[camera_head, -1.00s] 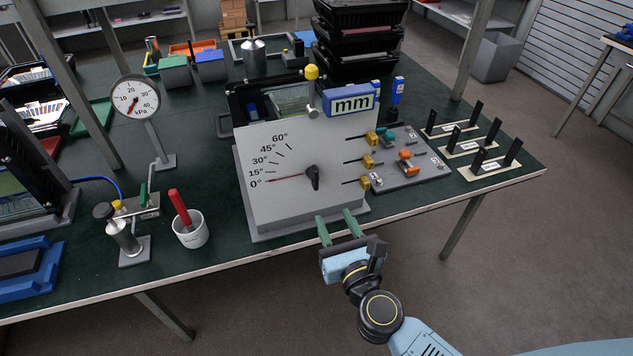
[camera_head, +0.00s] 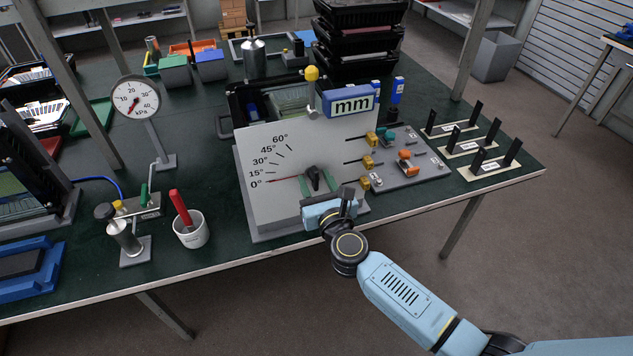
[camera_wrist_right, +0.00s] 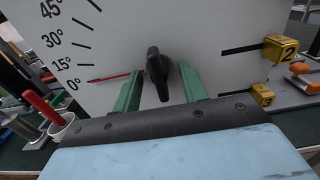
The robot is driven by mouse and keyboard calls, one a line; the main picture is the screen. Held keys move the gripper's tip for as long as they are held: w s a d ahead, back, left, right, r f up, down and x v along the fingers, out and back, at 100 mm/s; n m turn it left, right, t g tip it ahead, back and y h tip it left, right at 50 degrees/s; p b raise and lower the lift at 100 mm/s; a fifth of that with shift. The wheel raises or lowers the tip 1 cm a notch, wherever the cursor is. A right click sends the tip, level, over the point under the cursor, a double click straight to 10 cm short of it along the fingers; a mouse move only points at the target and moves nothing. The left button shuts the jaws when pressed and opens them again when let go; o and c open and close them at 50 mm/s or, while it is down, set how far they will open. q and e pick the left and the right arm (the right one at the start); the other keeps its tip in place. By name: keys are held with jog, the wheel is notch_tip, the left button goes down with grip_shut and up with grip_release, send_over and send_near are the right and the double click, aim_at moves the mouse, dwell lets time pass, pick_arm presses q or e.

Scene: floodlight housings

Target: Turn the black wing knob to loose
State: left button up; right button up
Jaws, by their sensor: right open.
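The black wing knob (camera_head: 315,179) sits on the grey angle-scale panel (camera_head: 262,211), beside a red pointer (camera_head: 283,179) that points near 0°. My right gripper (camera_head: 317,182) is open at the panel, its green fingers on either side of the knob. In the right wrist view the knob (camera_wrist_right: 157,72) stands between the two green fingers, with a gap on each side; it looks nearly upright. The red pointer (camera_wrist_right: 108,77) lies to its left. My left gripper is not in view.
Yellow numbered tags (camera_head: 368,160) on dark slots are just right of the knob. A grey board with orange and teal parts (camera_head: 411,172) lies beyond them. A white cup with a red-handled tool (camera_head: 191,235) stands left of the panel. The floor in front is clear.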

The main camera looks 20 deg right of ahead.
grip_shut()
